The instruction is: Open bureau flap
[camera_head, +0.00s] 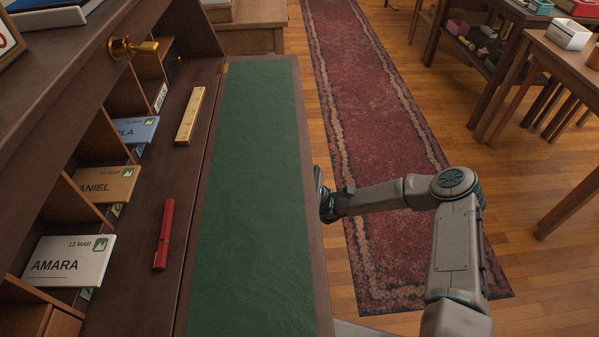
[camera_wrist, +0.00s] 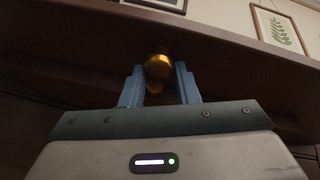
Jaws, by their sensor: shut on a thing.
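The bureau flap (camera_head: 252,200) is folded down and lies about level with the inner desk surface, its green panel facing up. A brass hinge (camera_head: 223,68) shows at its far inner corner. My gripper (camera_head: 323,193) is at the flap's outer right edge, partly hidden behind that edge in the head view. In the wrist view my gripper (camera_wrist: 159,75) has its two blue-grey fingers on either side of a round brass knob (camera_wrist: 158,66), shut on it. The flap's brown outer face (camera_wrist: 70,55) spreads behind the knob. The knob is hidden in the head view.
Pigeonholes on the left hold name cards, such as the AMARA card (camera_head: 68,262). A red stick-like item (camera_head: 164,234) and a wooden ruler-like piece (camera_head: 190,116) lie inside. A red rug (camera_head: 385,140) covers open floor; wooden tables (camera_head: 565,62) stand right.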

